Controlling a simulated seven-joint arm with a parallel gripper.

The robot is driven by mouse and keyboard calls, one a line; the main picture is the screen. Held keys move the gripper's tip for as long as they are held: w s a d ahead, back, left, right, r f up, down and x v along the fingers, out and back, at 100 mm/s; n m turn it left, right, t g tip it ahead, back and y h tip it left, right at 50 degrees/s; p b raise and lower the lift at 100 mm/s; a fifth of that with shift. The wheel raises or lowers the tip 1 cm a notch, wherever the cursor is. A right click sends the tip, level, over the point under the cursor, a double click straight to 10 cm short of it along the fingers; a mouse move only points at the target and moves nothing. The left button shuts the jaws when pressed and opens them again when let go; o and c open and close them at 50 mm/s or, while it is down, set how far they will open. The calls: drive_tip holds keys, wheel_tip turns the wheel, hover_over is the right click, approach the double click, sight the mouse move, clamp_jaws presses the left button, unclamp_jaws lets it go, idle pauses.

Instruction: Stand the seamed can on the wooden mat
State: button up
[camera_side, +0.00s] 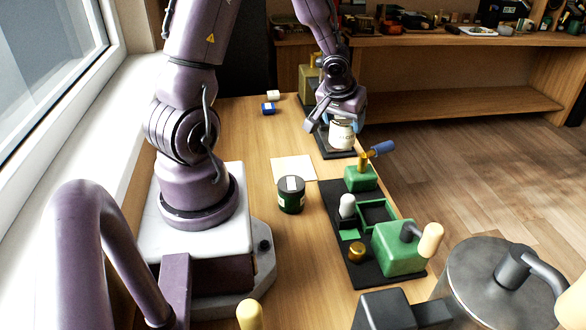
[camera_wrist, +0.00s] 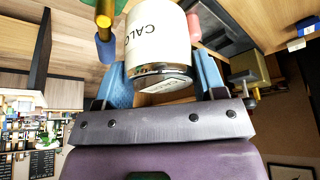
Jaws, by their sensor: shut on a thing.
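A white can (camera_side: 341,135) with dark lettering and a shiny metal rim is between the fingers of my gripper (camera_side: 340,122), at the far end of the table. It also shows close up in the wrist view (camera_wrist: 158,42), with the blue fingers on both sides, shut on it. I take it for the seamed can. It looks roughly upright over a dark base (camera_side: 338,154); I cannot tell whether it touches that base. A pale square mat (camera_side: 293,165) lies flat mid-table, apart from the can, with nothing standing on its middle.
A dark green jar (camera_side: 291,198) with a pale patch on top stands at the mat's near edge. Green fixtures with handles (camera_side: 400,248) on a black base line the right side. Small blue (camera_side: 268,109) and white (camera_side: 273,95) blocks lie at the back left.

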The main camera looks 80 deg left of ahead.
drive_tip(key=shift+s+a+f, duration=1.45)
drive_tip(key=shift+s+a, duration=1.5)
drive_tip(key=shift+s, duration=2.25)
drive_tip(key=shift+n, duration=0.3)
drive_tip(key=shift+s+f, duration=0.1)
drive_tip(key=shift+f, duration=3.85)
drive_tip(key=o, duration=1.4)
drive_tip(key=shift+f, duration=0.15)
